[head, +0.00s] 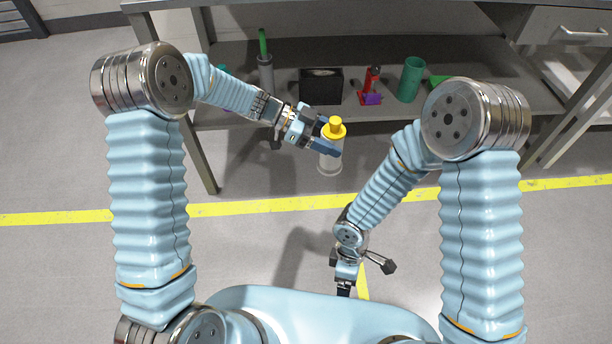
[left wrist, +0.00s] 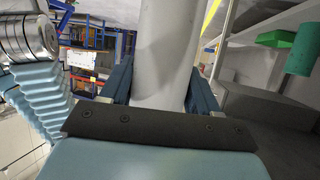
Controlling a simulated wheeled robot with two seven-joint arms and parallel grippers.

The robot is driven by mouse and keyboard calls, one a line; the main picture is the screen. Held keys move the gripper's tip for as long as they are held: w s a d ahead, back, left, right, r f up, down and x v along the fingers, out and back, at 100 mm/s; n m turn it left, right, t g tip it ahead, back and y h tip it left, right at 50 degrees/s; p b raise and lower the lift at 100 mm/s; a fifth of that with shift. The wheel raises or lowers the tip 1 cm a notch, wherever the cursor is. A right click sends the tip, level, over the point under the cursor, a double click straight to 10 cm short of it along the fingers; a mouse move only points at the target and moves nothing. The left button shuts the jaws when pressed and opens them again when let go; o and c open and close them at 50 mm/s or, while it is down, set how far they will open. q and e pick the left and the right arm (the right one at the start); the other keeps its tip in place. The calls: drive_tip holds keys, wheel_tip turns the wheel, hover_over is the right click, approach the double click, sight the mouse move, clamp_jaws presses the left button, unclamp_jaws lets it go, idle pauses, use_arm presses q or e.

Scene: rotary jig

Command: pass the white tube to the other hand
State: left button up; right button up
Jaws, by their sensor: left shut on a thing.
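The white tube (head: 330,163) has a yellow cap on top and is held upright, or nearly so, in front of the bench. My left gripper (head: 331,143) is shut on it just below the cap. In the left wrist view the white tube (left wrist: 162,55) stands between the two dark blue fingers of my left gripper (left wrist: 160,88). My right gripper (head: 344,289) hangs low near my base, pointing down and well apart from the tube. Its fingers are too small and foreshortened to tell whether they are open.
A grey bench (head: 460,60) stands ahead with a lower shelf. On the shelf are a black box (head: 321,87), a red and purple part (head: 371,88), a green cup (head: 410,79) and a grey tube with a green top (head: 265,70). The floor between my arms is clear.

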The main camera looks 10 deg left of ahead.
drive_tip(key=w+a+r+n+t+h, duration=0.1)
drive_tip(key=w+r+n+t+h, duration=0.4)
drive_tip(key=n, duration=0.3)
drive_tip(key=n+t+y, duration=0.2)
drive_tip(key=n+t, duration=0.6)
drive_tip(key=t, duration=0.3)
approach(325, 160)
drive_tip(key=x, duration=1)
drive_tip(key=shift+w+f, duration=0.2)
